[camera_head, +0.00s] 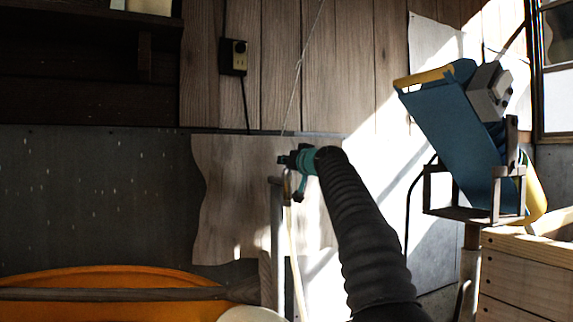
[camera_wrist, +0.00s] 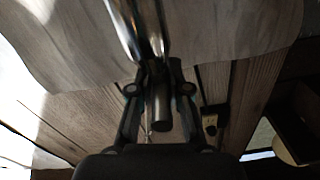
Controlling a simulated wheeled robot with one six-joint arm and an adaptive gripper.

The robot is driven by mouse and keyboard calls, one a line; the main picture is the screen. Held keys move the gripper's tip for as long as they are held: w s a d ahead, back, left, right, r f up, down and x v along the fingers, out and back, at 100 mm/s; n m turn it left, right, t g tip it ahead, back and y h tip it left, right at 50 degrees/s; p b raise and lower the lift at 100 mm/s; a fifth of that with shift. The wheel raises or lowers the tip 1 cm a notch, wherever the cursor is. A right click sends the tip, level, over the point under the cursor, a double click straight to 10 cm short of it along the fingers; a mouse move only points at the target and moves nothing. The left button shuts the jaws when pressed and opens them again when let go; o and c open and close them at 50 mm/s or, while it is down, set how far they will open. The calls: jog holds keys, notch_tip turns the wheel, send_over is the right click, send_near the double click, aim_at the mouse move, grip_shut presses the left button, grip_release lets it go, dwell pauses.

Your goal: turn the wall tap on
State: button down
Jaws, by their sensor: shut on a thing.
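My gripper (camera_head: 290,161), with teal parts, is at the top of a grey upright pipe (camera_head: 277,225) in front of the wall in the head view. In the wrist view, my gripper (camera_wrist: 159,92) has its fingers on either side of a shiny metal tap part (camera_wrist: 152,35) that comes down from the top edge. A dull grey rounded end (camera_wrist: 162,112) of it shows between the fingers. The jaws are shut on this part. The gripper and my arm hide much of the tap in the head view, and I cannot tell how far it is turned.
A pale hose (camera_head: 295,265) hangs beside the pipe. An orange tub (camera_head: 110,277) is at the lower left. A blue tilted machine (camera_head: 450,125) stands on a bracket at the right, above wooden drawers (camera_head: 530,275). A socket (camera_head: 233,58) is on the plank wall.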

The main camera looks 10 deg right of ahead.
jog(key=c, duration=1.1)
grip_release()
jog(key=shift+c, duration=0.2)
jog(key=shift+s, duration=0.1)
jog(key=shift+s+d, duration=0.2)
jog(key=shift+s, duration=0.4)
jog(key=v, duration=1)
jog(key=shift+s, duration=0.3)
